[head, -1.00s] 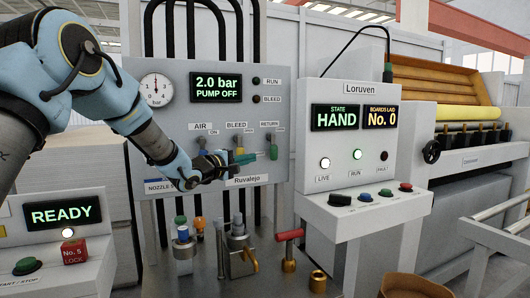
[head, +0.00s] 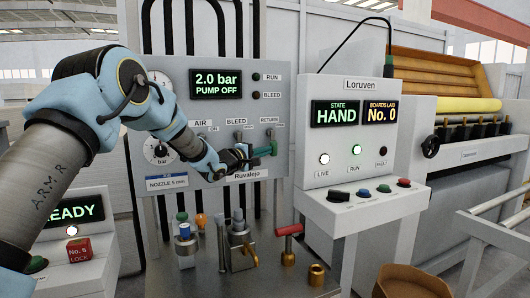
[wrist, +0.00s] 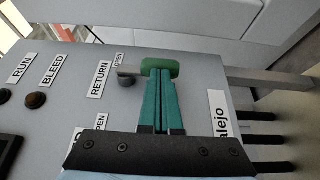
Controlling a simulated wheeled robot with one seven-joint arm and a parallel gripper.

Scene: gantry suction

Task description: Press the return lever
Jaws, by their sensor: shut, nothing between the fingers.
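The return lever (head: 273,147) has a green handle and sits at the right of the grey Ruvalejo panel (head: 220,130), under the RETURN label. In the wrist view the green handle (wrist: 160,67) lies across the tips of my fingers, on a short grey stem. My gripper (head: 266,153) is at the lever, with its teal fingers closed side by side. In the wrist view my gripper (wrist: 163,78) has nothing between its fingers. The fingertips appear to meet the handle, but I cannot tell whether they touch it.
The panel display (head: 216,84) reads 2.0 bar, PUMP OFF. The AIR and BLEED levers are left of the return lever, partly behind my arm. Right of it stands the Loruven console (head: 358,130). Below are a red-handled valve (head: 289,231) and several fittings.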

